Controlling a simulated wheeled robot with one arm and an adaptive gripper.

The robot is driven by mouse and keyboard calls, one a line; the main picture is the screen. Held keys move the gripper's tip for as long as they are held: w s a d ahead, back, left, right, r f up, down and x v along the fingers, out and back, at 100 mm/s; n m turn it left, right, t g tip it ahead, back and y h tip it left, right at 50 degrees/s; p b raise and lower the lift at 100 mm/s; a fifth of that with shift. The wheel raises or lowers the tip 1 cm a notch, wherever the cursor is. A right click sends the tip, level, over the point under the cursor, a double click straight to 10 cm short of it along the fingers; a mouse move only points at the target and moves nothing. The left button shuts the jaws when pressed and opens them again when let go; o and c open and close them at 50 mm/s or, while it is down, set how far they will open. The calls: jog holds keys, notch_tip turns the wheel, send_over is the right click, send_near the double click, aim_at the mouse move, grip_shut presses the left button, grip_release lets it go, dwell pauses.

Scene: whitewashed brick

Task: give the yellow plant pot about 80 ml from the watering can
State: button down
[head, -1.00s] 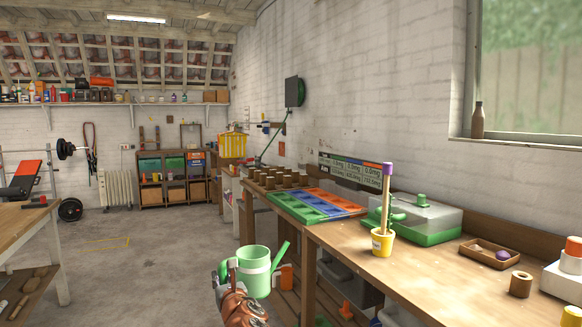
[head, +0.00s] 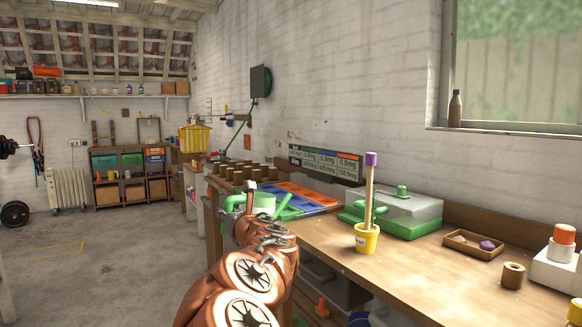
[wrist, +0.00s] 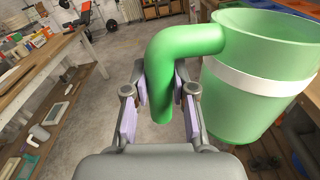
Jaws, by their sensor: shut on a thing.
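The yellow plant pot (head: 367,240) stands upright on the wooden bench, with a tall stick with a purple top (head: 371,159) rising from it. The green watering can (head: 264,203) is partly hidden behind my arm in the head view; its spout (head: 289,205) points right, towards the pot's side. In the wrist view the can (wrist: 258,80) has a white band and looks about upright. My gripper (wrist: 160,95) is shut on the can's curved handle (wrist: 188,44). The can is left of the pot and apart from it. The can's contents are hidden.
A green propagator with a clear lid (head: 400,212) stands behind the pot. Coloured trays (head: 308,197) and several brown pots (head: 240,174) lie further back. A display board (head: 325,163) stands by the wall. A wooden tray (head: 472,244) is to the right. Bench in front of the pot is clear.

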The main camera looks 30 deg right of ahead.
jog(key=s+d+r+m+p, duration=0.5)
jog(key=s+d+r+p, duration=0.1)
jog(key=d+r+p, duration=0.2)
jog(key=s+d+r+m+g+h+p, duration=0.1)
jog(key=s+d+r+m+p, duration=0.4)
jog(key=s+d+r+p, duration=0.2)
jog(key=d+r+p, duration=0.2)
jog(key=d+r, duration=0.1)
jog(key=r, duration=0.1)
jog(key=shift+s+m+g+h, duration=0.2)
jog(key=shift+m+g+h, duration=0.1)
jog(key=shift+m, duration=0.1)
dwell(0.8)
jog(key=shift+s+f, duration=0.1)
jog(key=shift+s, duration=0.1)
jog(key=shift+d+r+m+p, duration=0.5)
jog(key=shift+d+r+p, duration=0.3)
jog(key=shift+p, duration=0.8)
dwell(3.1)
